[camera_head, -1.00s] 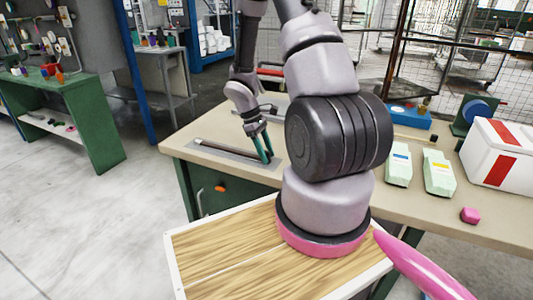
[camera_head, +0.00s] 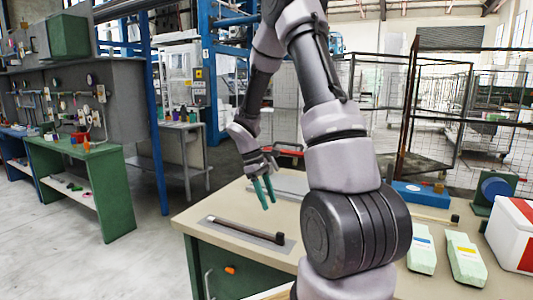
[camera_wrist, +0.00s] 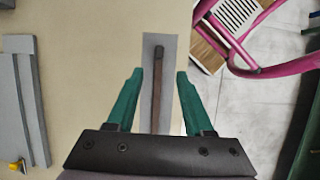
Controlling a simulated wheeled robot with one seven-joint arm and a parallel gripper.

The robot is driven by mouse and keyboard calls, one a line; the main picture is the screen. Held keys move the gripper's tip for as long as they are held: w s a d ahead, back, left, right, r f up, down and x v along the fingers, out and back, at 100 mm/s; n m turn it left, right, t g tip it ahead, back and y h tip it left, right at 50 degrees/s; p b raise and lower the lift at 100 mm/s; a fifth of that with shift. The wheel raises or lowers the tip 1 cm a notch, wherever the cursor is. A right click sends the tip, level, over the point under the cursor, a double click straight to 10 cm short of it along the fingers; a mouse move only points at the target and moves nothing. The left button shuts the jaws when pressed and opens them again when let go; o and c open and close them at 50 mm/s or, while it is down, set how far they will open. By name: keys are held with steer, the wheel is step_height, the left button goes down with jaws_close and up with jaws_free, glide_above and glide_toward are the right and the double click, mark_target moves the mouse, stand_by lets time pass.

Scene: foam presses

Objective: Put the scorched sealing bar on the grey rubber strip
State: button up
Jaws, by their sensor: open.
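The scorched sealing bar (camera_head: 243,229) is a long, thin dark bar with a black end. It lies flat along the grey rubber strip (camera_head: 209,222) on the bench near its front left edge. The wrist view shows the bar (camera_wrist: 158,85) lengthwise on the strip (camera_wrist: 150,42), inside its side edges. My gripper (camera_head: 263,191) is above the bench, behind the strip in the head view, its green fingers pointing down. In the wrist view my gripper (camera_wrist: 158,73) is open, the bar between its fingers in the picture, touching neither. The near part of the bar is hidden by the gripper's body.
A grey plate (camera_wrist: 26,95) lies on the bench beside the strip. Pale green packs (camera_head: 464,258), a blue box (camera_head: 421,194) and a white box with a red stripe (camera_head: 512,233) stand at the right. My arm hides the bench middle.

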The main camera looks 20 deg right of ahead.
steer(key=s+a+r+m+t+y, duration=0.1)
steer(key=s+a+r+m+t, duration=0.1)
steer(key=r, duration=0.7)
steer(key=s+a+r+m+t+y, duration=0.2)
steer(key=s+r+m+t, duration=0.3)
steer(key=s+r, duration=0.3)
steer(key=s+a+r+m+t+y, duration=0.2)
steer(key=s+a+r+m+t, duration=0.1)
steer(key=r, duration=0.8)
steer(key=s+a+m, duration=0.1)
steer(key=s, duration=0.1)
steer(key=shift+s+a+r+m, duration=0.15)
steer(key=shift+s+r+m, duration=0.15)
steer(key=shift+s, duration=0.1)
